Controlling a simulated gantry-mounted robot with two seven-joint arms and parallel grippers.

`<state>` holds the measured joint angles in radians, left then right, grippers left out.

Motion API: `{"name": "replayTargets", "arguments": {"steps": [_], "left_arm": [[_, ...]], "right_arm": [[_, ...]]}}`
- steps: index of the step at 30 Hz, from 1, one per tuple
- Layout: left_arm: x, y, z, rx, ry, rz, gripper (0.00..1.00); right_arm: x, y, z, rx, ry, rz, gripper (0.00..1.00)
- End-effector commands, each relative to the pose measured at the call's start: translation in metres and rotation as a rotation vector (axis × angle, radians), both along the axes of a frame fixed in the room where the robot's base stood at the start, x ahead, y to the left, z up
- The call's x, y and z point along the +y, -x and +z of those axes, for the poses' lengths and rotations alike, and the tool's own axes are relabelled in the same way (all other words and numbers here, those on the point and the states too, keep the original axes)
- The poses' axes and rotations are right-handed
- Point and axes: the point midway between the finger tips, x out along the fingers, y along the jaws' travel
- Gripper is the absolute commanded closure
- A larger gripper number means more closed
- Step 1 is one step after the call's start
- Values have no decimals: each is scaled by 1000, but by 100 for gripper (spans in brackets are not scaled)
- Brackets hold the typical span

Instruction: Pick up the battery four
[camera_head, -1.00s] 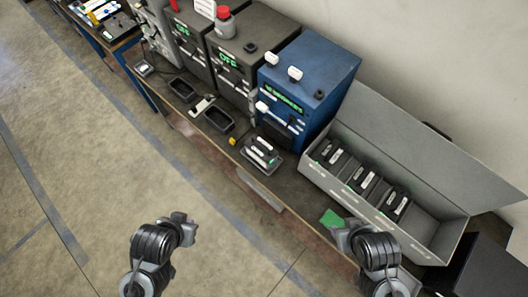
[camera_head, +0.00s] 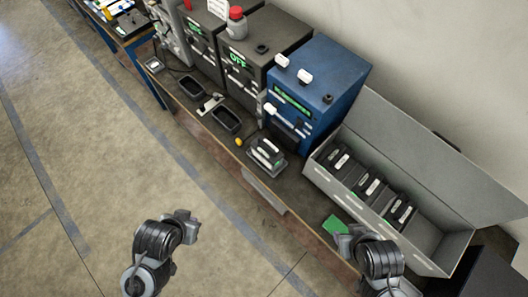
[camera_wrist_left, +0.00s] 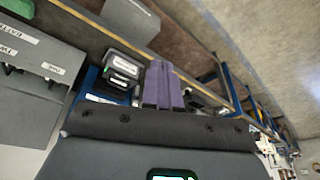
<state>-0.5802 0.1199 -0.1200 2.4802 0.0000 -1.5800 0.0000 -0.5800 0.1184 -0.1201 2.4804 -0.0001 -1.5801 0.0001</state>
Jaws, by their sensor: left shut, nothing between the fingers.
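Several dark batteries with white labels (camera_head: 371,187) stand in a long open grey box (camera_head: 335,188) on the bench at the right. I cannot read which one is number four. Another dark block with white strips (camera_head: 266,153) sits on the bench left of the box; a similar block shows in the left wrist view (camera_wrist_left: 123,70). My left gripper (camera_head: 187,222) is over the floor in front of the bench, well apart from the batteries; its fingers show shut and empty in the left wrist view (camera_wrist_left: 163,85). My right gripper (camera_head: 342,240) is by the bench's front edge, its jaws unclear.
A blue device (camera_head: 318,85) and dark power units (camera_head: 255,50) line the wall. Two empty black trays (camera_head: 226,120) lie on the bench. A green piece (camera_head: 334,225) lies near my right gripper. The floor at left is clear.

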Motion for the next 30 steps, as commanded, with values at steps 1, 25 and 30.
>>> {"name": "replayTargets", "arguments": {"steps": [1, 25, 30], "left_arm": [[0, 0, 0, 0, 0, 0, 100], [0, 0, 0, 0, 0, 0, 17], [0, 0, 0, 0, 0, 0, 0]], "right_arm": [[0, 0, 0, 0, -1, -1, 57], [-1, 0, 0, 0, 5, 4, 57], [-2, 0, 0, 0, 7, 4, 57]]}}
